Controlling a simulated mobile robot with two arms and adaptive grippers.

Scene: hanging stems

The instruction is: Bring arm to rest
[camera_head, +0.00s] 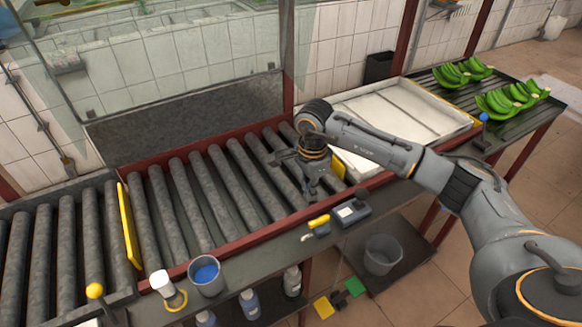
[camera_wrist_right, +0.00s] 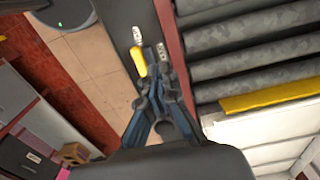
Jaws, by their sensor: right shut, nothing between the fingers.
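My right arm comes in from the right in the head view. Its gripper (camera_head: 313,194) points down over the front red rail of the roller conveyor (camera_head: 205,195), left of the white tray. In the right wrist view the right gripper (camera_wrist_right: 150,45) is shut with nothing held. A yellow-handled tool (camera_head: 318,221) lies on the front ledge just below it; a yellow piece also shows by the fingertips in the wrist view (camera_wrist_right: 138,61). My left gripper is not in view.
A dark handheld device (camera_head: 350,212) lies on the ledge near the gripper. A white tray (camera_head: 400,112) and green banana bunches (camera_head: 510,99) are to the right. A cup of blue liquid (camera_head: 205,277) stands at the front left. A bucket (camera_head: 382,254) is below.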

